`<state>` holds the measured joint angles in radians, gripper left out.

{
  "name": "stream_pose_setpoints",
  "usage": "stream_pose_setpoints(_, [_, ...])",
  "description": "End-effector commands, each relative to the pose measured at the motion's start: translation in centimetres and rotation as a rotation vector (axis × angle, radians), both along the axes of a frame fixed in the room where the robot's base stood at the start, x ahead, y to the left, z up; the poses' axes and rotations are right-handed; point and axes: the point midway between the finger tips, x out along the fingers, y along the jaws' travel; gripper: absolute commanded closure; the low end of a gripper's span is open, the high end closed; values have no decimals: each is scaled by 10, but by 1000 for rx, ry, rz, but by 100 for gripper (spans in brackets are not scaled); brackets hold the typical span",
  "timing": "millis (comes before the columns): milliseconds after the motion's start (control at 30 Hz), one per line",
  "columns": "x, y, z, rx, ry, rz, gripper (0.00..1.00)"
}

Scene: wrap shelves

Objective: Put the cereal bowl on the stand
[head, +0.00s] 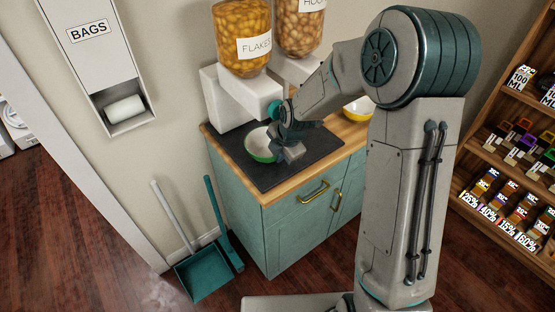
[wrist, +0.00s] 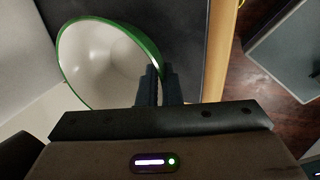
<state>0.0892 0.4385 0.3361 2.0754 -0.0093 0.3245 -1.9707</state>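The cereal bowl (head: 258,146), green outside and white inside, is at the dark mat (head: 290,168) on the counter, just in front of the flakes dispenser. I cannot tell whether it touches the mat. My gripper (head: 284,142) is at the bowl's right side. In the wrist view the bowl (wrist: 100,62) looks empty, and my gripper's fingers (wrist: 160,82) are close together, with the green rim running between them. The fingers hide part of the rim. I cannot make out which thing is the stand.
The flakes dispenser (head: 241,40) and a second dispenser (head: 299,22) stand at the counter's back. A yellow bowl (head: 358,109) is at the right, partly behind my arm. A dustpan (head: 200,275) leans left of the cabinet (head: 300,225). Stocked shelves (head: 515,150) are at the right.

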Motion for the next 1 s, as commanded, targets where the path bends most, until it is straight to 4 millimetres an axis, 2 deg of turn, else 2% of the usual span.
stream_pose_setpoints(33, [0,0,-13,0,0,0,100])
stream_pose_setpoints(100, [1,-2,-20,0,-1,-3,100])
stream_pose_setpoints(467, [1,-5,-22,0,-2,-8,100])
stream_pose_setpoints(567, [1,-5,-22,-1,-1,-8,73])
stream_pose_setpoints(867, [1,-5,-21,-1,-2,-8,73])
stream_pose_setpoints(1000, [0,-7,-13,0,-3,-10,73])
